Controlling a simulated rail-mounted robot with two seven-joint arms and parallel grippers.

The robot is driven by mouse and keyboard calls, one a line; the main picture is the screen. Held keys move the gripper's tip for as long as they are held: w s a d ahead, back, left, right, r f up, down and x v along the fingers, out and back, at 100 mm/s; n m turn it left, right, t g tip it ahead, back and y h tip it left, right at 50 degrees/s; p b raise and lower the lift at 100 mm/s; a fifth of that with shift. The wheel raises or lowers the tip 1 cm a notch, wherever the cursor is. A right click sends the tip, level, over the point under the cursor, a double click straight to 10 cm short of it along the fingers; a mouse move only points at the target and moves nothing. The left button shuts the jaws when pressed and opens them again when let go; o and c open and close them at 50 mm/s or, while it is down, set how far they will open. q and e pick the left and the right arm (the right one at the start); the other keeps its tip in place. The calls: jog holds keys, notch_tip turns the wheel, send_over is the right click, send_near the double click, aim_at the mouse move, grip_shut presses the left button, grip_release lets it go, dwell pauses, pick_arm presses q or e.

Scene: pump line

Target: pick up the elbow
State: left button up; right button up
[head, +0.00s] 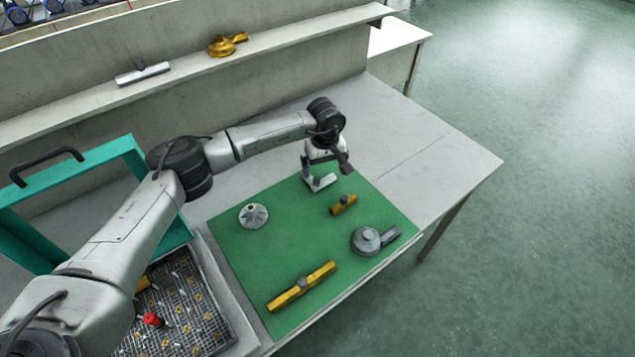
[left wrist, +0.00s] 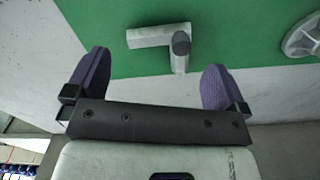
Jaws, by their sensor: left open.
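The elbow (head: 320,183) is a light grey L-shaped pipe piece lying near the far edge of the green mat (head: 290,215). It also shows in the left wrist view (left wrist: 150,36), with one dark round end. My left gripper (head: 328,165) is above and close to the elbow in the head view, partly covering it. In the left wrist view the two purple fingers (left wrist: 156,82) are spread apart with nothing between them. The elbow appears beyond the fingertips, roughly centred across the gap. My right gripper is not in view.
A mesh tray (head: 205,335) and teal frame (head: 70,178) stand left. The table's right side is clear.

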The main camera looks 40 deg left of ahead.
aim_at(323, 182)
pick_arm(q)
jog(key=shift+s+f+b, duration=0.2)
jog(key=shift+f+b, duration=0.5)
jog(key=shift+f, duration=2.4)
jog(key=shift+c, duration=0.3)
jog(key=c, duration=0.6)
